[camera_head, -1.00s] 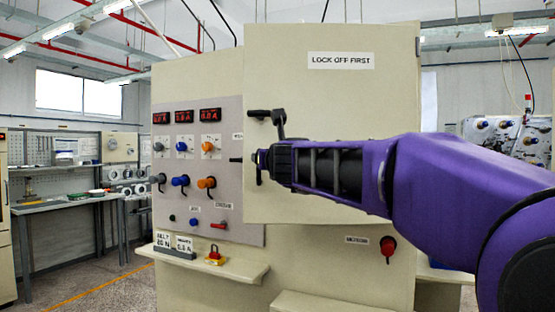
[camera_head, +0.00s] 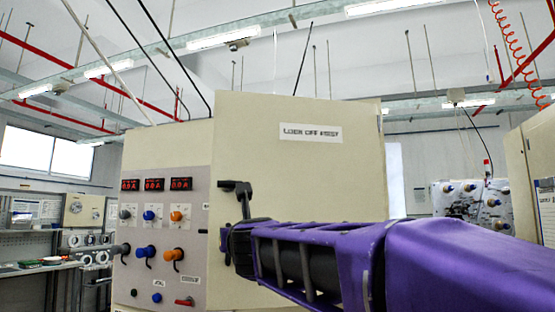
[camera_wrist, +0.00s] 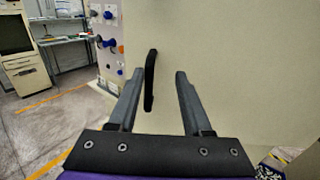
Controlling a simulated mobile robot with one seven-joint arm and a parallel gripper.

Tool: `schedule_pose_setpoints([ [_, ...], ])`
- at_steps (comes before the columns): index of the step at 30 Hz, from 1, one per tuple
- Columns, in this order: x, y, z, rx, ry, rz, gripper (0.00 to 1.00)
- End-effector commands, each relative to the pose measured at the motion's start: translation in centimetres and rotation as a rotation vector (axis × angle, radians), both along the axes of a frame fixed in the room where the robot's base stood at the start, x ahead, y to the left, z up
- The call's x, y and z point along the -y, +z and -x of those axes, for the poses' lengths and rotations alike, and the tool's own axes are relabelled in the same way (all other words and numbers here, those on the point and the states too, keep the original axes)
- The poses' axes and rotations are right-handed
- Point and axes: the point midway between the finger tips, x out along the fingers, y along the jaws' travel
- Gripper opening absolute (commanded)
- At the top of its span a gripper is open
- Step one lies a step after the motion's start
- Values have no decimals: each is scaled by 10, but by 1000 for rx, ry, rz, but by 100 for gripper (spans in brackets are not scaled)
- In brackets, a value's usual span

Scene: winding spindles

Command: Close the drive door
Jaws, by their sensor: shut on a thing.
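The drive door (camera_head: 300,180) is a cream panel labelled "LOCK OFF FIRST". It stands proud of the cabinet and overlaps the right part of the control panel, so it looks partly open. A black lever (camera_head: 241,194) sits near its left edge. My gripper (camera_head: 230,250) is at the door's left edge, below that lever. My purple arm hides the lower right of the door.
The cabinet's control panel (camera_head: 160,240), with red displays and coloured knobs, is just left of the door. A workbench (camera_wrist: 68,38) stands further left, with open floor (camera_wrist: 50,120) before it. Another machine (camera_head: 474,205) stands at the back right.

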Motion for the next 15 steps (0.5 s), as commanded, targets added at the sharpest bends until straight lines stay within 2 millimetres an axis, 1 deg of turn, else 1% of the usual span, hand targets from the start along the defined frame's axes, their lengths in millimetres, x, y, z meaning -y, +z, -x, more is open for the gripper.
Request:
schedule_pose_setpoints([
  [1,-1,6,9,10,0,0,44],
  [15,-10,7,44,14,12,0,44],
])
